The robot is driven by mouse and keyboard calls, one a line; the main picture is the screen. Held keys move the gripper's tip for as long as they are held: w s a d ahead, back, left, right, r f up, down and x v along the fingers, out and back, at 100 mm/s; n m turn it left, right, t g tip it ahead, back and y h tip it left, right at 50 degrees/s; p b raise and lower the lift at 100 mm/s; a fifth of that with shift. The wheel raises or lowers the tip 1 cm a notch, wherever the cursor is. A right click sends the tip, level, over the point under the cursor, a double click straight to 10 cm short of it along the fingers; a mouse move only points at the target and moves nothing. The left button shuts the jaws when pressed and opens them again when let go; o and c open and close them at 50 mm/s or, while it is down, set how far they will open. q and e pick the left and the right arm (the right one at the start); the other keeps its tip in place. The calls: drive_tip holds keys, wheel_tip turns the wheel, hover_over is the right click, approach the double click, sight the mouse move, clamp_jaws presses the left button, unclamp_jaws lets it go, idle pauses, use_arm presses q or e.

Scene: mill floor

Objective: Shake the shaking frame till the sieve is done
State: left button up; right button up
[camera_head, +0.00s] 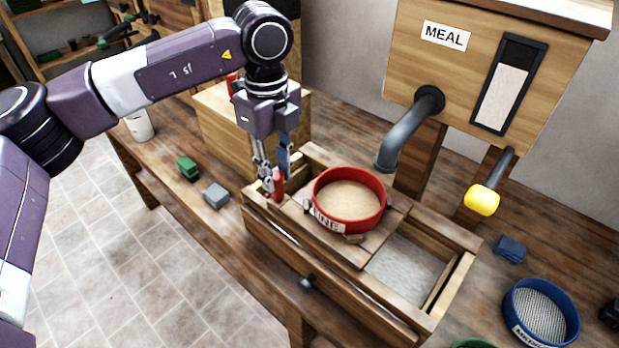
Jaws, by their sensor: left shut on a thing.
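The shaking frame (378,240) is a wooden board set across a long wooden trough (330,290) on the bench. A red sieve (384,213) labelled "FINE" sits on the frame, with tan meal (347,199) in it. My left gripper (274,184) is at the left end of the frame, pointing down, shut on a red upright handle (278,184). Pale material (405,268) lies in the open right part of the trough. What lies under the sieve is hidden. My right gripper is not in view.
A wooden hopper labelled "MEAL" (450,70) stands behind, with a grey spout (408,125) near the sieve and a yellow-ended lever (482,200). A blue sieve (541,312) lies at the lower right. Green (187,167) and grey blocks (216,194) lie left of the trough.

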use_arm(q)
drive_tip(key=w+a, duration=0.5)
drive_tip(key=a, duration=0.2)
drive_tip(key=shift+w, duration=0.2)
drive_tip(key=shift+d, duration=0.15)
drive_tip(key=s+d, duration=0.1)
drive_tip(key=d, duration=0.1)
drive_tip(key=s+d+b, duration=0.1)
drive_tip(key=s+d, duration=0.3)
drive_tip(key=shift+s+d+b, duration=0.2)
drive_tip(key=shift+d+b, duration=0.1)
drive_tip(key=shift+d, duration=0.1)
drive_tip(key=shift+s+d, duration=0.35)
drive_tip(key=shift+d, duration=0.1)
drive_tip(key=shift+w+a, duration=0.1)
drive_tip(key=shift+a, duration=0.05)
drive_tip(key=w+a+p, duration=0.1)
drive_tip(key=w+a, duration=0.6)
drive_tip(key=a, duration=0.2)
drive_tip(key=shift+r, duration=0.15)
